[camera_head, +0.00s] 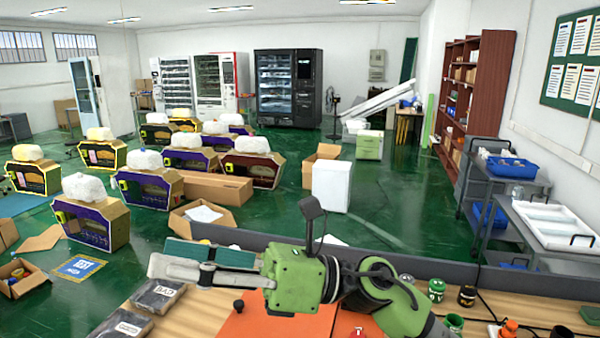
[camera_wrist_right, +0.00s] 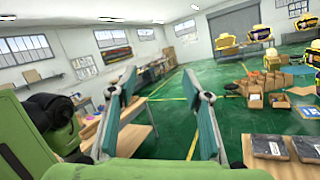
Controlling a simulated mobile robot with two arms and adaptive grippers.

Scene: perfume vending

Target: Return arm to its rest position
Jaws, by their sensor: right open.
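My right arm (camera_head: 390,300), green and grey, reaches across the front of the head view from the right. Its gripper (camera_head: 160,256) points left, above the wooden table. In the right wrist view the two teal-and-grey fingers of the gripper (camera_wrist_right: 158,80) stand well apart with nothing between them. The gripper is open and empty. My left arm and left gripper do not show in either view.
The wooden table (camera_head: 195,312) lies below the arm, with dark packets (camera_head: 157,295) at left, an orange surface (camera_head: 275,323), and small jars (camera_head: 436,290) at right. A dark low partition (camera_head: 440,265) runs behind it. Cartons and vending machines stand farther off.

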